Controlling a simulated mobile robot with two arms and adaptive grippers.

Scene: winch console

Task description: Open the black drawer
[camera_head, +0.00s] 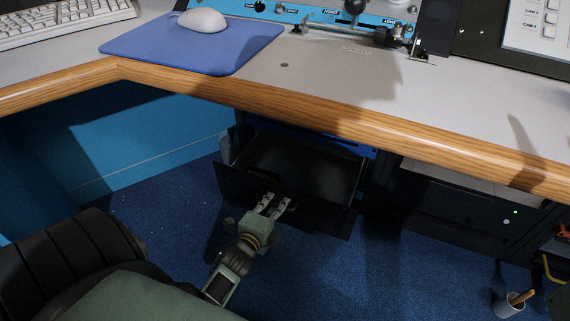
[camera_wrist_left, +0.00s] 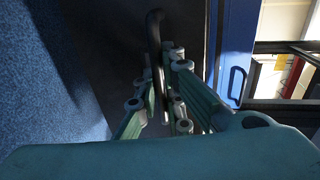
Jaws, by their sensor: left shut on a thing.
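The black drawer (camera_head: 325,203) is under the desk in the head view, pulled partway out, its dark inside visible from above. My left gripper (camera_head: 275,203) is at the drawer's front face. In the left wrist view, my left gripper (camera_wrist_left: 166,95) is shut on the black drawer handle (camera_wrist_left: 154,32), a curved bar that passes between its fingers. The drawer front (camera_wrist_left: 95,40) shows dark behind the handle. My right gripper is not in view.
The desk's wooden edge (camera_head: 290,103) overhangs the drawer. An office chair (camera_head: 75,255) stands at the lower left. A cup (camera_head: 508,304) sits on the blue carpet at the lower right. Open carpet (camera_head: 330,275) lies in front of the drawer.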

